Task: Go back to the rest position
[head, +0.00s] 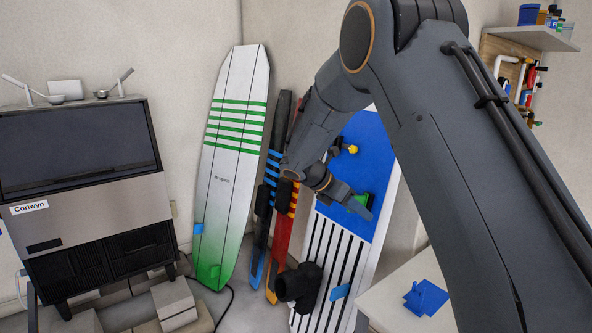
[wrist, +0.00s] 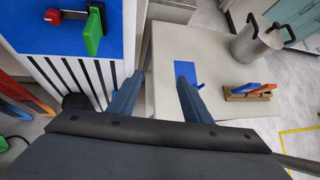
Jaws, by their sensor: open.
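My arm reaches across the head view from the upper right, and my gripper (head: 362,203) hangs in front of the blue and white striped panel. In the wrist view my gripper (wrist: 160,78) has its two blue-grey fingers spread apart, with nothing held between them. The ice maker (head: 85,190), labelled Corlwyn, stands at the left of the head view, apart from my gripper. Its dark upper front panel (head: 80,145) looks closed.
Surfboards (head: 232,150) lean on the wall beside the striped panel (head: 335,262). A green handle (wrist: 93,32) and a red knob (wrist: 53,16) are on its blue part. A pale table (wrist: 215,40) holds a metal pot (wrist: 257,42) and a wooden holder (wrist: 238,97).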

